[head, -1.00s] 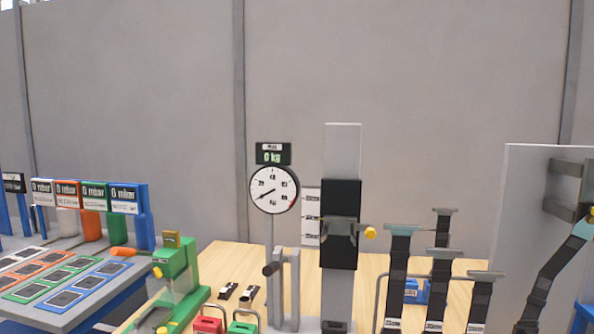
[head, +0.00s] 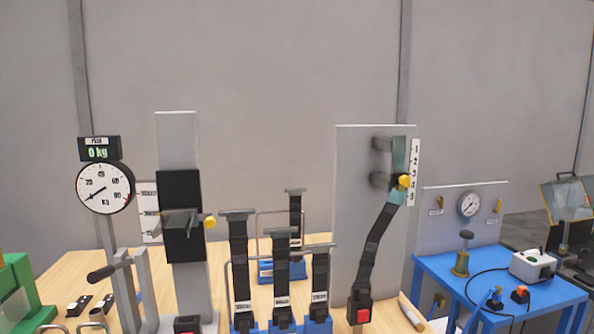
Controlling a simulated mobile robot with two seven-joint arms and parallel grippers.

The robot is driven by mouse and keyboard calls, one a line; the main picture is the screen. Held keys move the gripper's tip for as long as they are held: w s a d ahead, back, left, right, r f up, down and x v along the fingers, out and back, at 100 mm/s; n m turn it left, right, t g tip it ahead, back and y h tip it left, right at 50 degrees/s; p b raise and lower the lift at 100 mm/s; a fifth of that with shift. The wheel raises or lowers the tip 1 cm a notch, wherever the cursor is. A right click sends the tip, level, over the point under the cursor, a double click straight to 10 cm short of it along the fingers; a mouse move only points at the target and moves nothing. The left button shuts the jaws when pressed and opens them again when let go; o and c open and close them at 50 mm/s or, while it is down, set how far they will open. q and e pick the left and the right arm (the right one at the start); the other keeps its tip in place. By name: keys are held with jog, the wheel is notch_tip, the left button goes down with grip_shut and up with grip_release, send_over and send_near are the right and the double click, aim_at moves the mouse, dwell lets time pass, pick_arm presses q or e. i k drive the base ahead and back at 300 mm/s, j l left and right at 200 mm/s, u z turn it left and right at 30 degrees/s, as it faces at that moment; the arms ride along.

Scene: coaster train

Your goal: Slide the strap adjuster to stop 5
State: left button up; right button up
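The strap adjuster, with its yellow knob (head: 404,181), sits on a vertical rail on a grey upright panel (head: 352,200) right of centre in the head view. A white numbered scale (head: 414,160) stands right beside it. The knob is around the lower middle of the scale, near 3 or 4; the exact stop is too small to tell. A black strap (head: 374,240) runs from the adjuster down left to a buckle with a red button (head: 363,315). Neither of my grippers is in view.
Left of the panel stand several short black straps (head: 281,265) on blue bases. Further left are a post with a black slider (head: 181,195) and its own yellow knob (head: 209,222), and a dial gauge (head: 104,188) reading 0 kg. A blue table (head: 450,275) stands at right.

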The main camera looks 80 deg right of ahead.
aim_at(402, 178)
jog(key=z, duration=3.25)
